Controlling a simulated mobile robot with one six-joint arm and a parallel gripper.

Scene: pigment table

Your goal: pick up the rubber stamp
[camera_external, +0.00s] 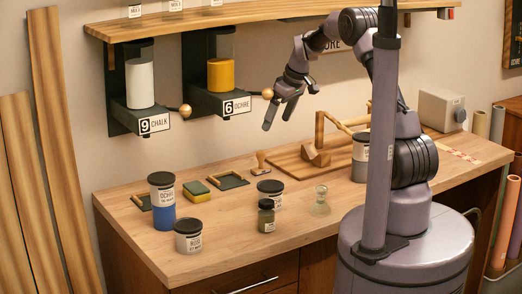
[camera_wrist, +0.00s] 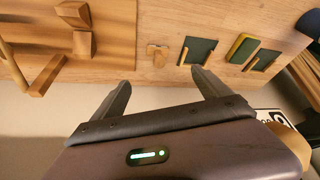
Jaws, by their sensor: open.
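The rubber stamp (camera_external: 262,162) is a small light-wood piece with a knob handle. It stands on the table toward the back, left of the wooden board. In the wrist view the stamp (camera_wrist: 157,55) shows at the top middle, between and beyond my two fingertips. My gripper (camera_external: 278,117) is open and empty, held in the air well above the table and the stamp. In the wrist view its two fingers (camera_wrist: 160,80) are spread apart, with nothing between them.
Two dark pads (camera_external: 229,181) (camera_external: 143,201) and a green-yellow sponge (camera_external: 196,190) lie left of the stamp. Several jars (camera_external: 188,236) stand toward the front. A wooden board (camera_external: 287,165) with a block lies to the right. Wall dispensers (camera_external: 226,104) hang behind.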

